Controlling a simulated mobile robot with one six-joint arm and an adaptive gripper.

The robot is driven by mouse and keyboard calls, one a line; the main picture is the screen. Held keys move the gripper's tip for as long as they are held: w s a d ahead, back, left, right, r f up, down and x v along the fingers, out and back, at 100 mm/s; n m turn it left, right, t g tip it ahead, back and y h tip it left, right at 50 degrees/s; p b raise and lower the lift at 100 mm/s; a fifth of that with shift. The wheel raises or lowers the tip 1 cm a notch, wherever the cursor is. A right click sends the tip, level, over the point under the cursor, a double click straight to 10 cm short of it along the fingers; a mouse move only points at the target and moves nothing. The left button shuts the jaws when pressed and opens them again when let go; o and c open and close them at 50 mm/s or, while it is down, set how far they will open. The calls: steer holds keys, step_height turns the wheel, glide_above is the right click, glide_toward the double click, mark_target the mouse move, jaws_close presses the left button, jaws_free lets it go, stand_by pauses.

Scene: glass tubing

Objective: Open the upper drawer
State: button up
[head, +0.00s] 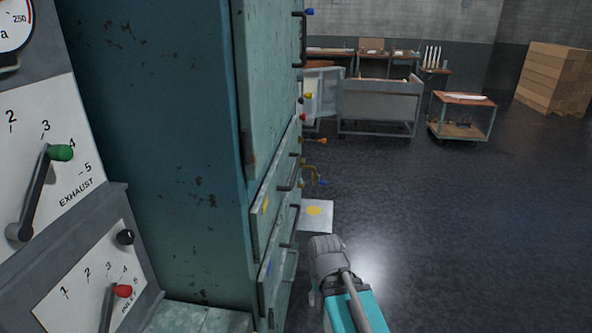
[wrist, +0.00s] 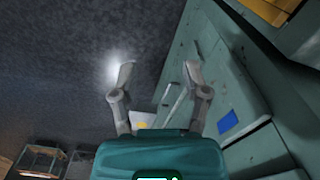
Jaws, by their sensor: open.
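The upper drawer (head: 262,212), with a yellow mark, is in the teal cabinet below the tall door. Its dark bar handle (head: 289,177) stands out from the front, and the drawer looks shut. The lower drawer (head: 283,283), with a blue mark, is beneath it; the blue mark also shows in the wrist view (wrist: 228,121). My gripper (wrist: 157,73) is open and empty, its two fingers spread beside the cabinet front. A pale bar, perhaps a handle, shows between the fingers; I cannot tell which drawer it belongs to. In the head view the fingertips are not clearly visible.
A control panel (head: 75,230) with levers stands at the left. The cabinet's tall door (head: 268,80) is above the drawers. A pale plate with a yellow disc (head: 316,212) lies beyond the drawers. A cart (head: 462,115) stands farther back. The floor at right is clear.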

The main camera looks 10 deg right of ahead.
steer(key=shift+w+a, duration=0.1)
steer(key=shift+w, duration=0.05)
steer(key=w+a+m+t+y+b, duration=0.1)
steer(key=w+a+t+y+b, duration=0.15)
steer(key=w+y, duration=0.65)
steer(key=m+t+y+b, duration=0.6)
steer(key=m+t+b, duration=0.15)
steer(key=t, duration=0.35)
glide_toward(296, 167)
steer(key=f+v, duration=0.1)
steer(key=v, duration=0.3)
steer(key=shift+w+r+m+g+p, duration=0.1)
steer(key=shift+w+m+g+p, duration=0.15)
steer(key=shift+p, duration=0.1)
steer(key=p+x, duration=0.2)
steer(key=x, duration=1.1)
steer(key=shift+w+a+r, duration=0.2)
steer(key=shift+a+r, duration=0.05)
steer(key=shift+a, duration=0.05)
